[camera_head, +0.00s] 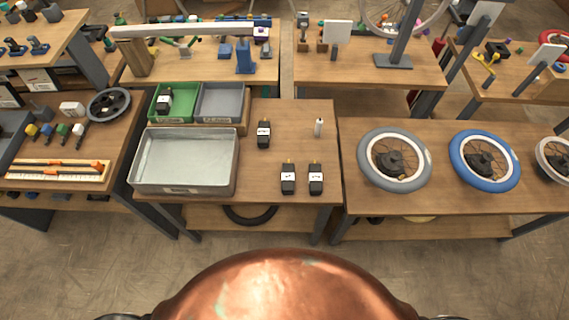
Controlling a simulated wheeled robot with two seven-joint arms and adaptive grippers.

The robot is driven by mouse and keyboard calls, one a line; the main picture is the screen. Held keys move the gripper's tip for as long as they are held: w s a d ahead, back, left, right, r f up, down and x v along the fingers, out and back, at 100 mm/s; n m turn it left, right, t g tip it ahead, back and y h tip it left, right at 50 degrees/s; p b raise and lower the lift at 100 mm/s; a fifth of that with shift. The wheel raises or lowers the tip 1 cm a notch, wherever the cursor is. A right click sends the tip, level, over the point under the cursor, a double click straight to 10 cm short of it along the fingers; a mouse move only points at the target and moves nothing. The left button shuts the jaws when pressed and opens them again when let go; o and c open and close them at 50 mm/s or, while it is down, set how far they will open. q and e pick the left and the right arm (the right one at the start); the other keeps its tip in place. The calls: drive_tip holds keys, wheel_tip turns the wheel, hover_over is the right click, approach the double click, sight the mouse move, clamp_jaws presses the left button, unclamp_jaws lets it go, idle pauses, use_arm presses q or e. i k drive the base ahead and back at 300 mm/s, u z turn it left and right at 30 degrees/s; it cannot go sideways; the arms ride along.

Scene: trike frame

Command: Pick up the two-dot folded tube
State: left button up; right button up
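Several small black items with white labels and brass-coloured tips look like the folded tubes. Two stand side by side near the front of the middle table, a left one (288,179) and a right one (316,179). A third (263,133) is farther back, right of the bins. A fourth (164,99) is in the green bin (186,112). The label marks are too small to tell which has two dots. Neither of my grippers shows in the head view.
An empty-looking metal tray (184,190) fills the middle table's (270,200) left front, with a grey bin (220,103) behind. Wheels, one grey-tyred (423,160) and one blue-tyred (513,160), lie on the right table.

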sight(287, 169)
drive_tip(key=i, duration=0.2)
drive_tip(key=u, duration=0.15)
drive_tip(key=k, duration=0.2)
drive_tip(key=u, duration=1)
drive_tip(key=k, duration=1.15)
drive_tip(key=u, duration=0.9)
drive_tip(key=i, duration=1.7)
drive_tip(key=z, duration=1.5)
drive_tip(key=i, duration=0.65)
drive_tip(key=z, duration=0.7)
